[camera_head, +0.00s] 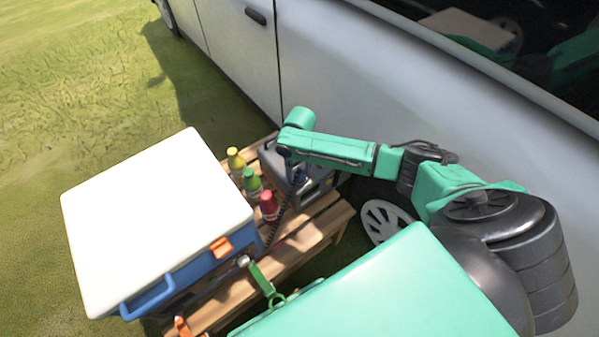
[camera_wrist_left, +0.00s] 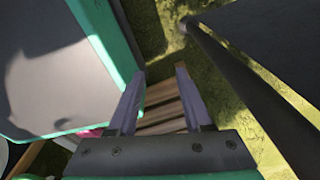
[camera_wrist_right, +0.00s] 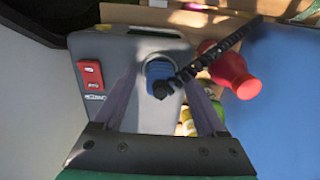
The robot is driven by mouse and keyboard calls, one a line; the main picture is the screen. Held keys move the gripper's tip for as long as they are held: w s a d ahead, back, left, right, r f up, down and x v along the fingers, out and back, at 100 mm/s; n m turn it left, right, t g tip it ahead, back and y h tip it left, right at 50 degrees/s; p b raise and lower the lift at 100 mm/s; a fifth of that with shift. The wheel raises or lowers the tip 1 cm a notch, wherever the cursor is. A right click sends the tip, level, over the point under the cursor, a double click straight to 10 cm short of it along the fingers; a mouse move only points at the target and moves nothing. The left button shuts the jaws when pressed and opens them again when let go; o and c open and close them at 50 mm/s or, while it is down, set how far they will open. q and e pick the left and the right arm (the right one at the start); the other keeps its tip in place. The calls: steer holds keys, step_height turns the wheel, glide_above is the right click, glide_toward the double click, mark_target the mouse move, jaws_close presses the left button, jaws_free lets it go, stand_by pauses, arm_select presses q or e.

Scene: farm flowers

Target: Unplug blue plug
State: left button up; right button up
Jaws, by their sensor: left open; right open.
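The blue plug (camera_wrist_right: 158,72) sits in the top of a grey power box (camera_wrist_right: 118,50), and a black coiled cable (camera_wrist_right: 205,62) runs from it to the upper right. In the right wrist view my right gripper (camera_wrist_right: 158,86) is open, with one finger on each side of the plug; I cannot tell whether they touch it. In the head view the grey box (camera_head: 319,186) stands on the wooden bench, partly hidden by my right arm. My left gripper (camera_wrist_left: 160,72) is open and empty above the bench's slats and grass.
A red switch (camera_wrist_right: 91,75) is on the box. Red (camera_head: 269,205), green (camera_head: 251,182) and yellow (camera_head: 236,160) bottles stand just left of the box. A blue cooler with a white lid (camera_head: 155,215) is further left. A silver vehicle (camera_head: 345,80) stands close behind the bench (camera_head: 305,232).

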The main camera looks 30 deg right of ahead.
mark_target(299, 170)
steer(key=shift+p, duration=0.35)
jaws_close()
steer(key=shift+r, duration=0.1)
steer(key=shift+r+p, duration=2.95)
steer(key=shift+p, duration=0.75)
